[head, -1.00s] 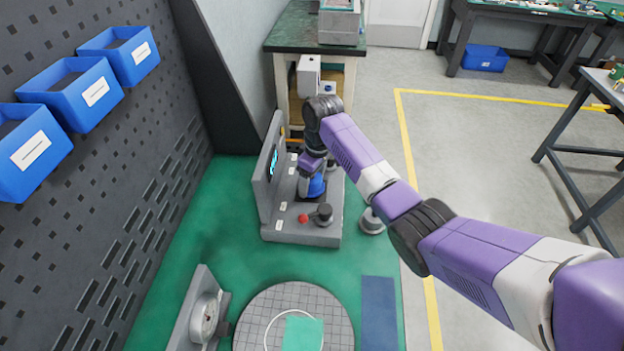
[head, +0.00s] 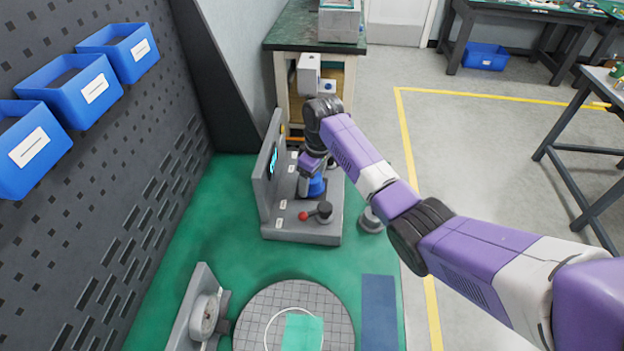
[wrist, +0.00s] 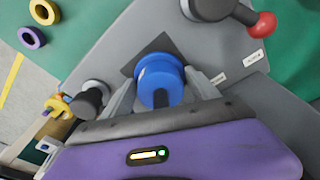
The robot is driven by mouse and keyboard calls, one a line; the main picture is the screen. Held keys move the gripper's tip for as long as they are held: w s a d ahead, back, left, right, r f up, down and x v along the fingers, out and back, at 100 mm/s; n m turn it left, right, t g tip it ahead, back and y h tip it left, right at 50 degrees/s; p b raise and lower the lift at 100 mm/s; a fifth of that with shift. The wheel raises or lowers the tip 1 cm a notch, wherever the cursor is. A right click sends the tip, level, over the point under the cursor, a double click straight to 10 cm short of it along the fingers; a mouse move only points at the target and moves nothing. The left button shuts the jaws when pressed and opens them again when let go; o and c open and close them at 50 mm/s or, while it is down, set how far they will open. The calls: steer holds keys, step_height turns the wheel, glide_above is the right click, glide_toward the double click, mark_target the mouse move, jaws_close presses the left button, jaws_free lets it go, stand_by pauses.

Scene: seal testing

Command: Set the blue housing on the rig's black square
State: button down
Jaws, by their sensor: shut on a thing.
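The blue housing (head: 317,187) is between the fingers of my gripper (head: 314,172), low over the rig (head: 290,232). In the wrist view the housing (wrist: 160,72) is a round blue part with a dark centre, and my gripper (wrist: 163,95) has a finger on each side of it, shut on it. The rig's black square (wrist: 152,48) shows beyond and beside the housing, which covers part of it. I cannot tell whether the housing touches the square. In the head view my arm hides part of the housing.
A lever with a red ball (wrist: 262,25) stands on the rig near the housing. The rig's upright panel with a screen (head: 273,160) is close on the left. A grey round part (head: 370,220) stands right of the rig.

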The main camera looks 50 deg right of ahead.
steer(key=shift+f, duration=0.15)
stand_by(0.8)
steer(key=shift+c, duration=0.6)
jaws_free()
steer(key=shift+f, duration=0.1)
step_height(320, 180, up, 4)
steer(key=p, duration=0.3)
steer(key=shift+p, duration=0.35)
steer(key=shift+r+p, duration=0.35)
steer(key=shift+r, duration=2.2)
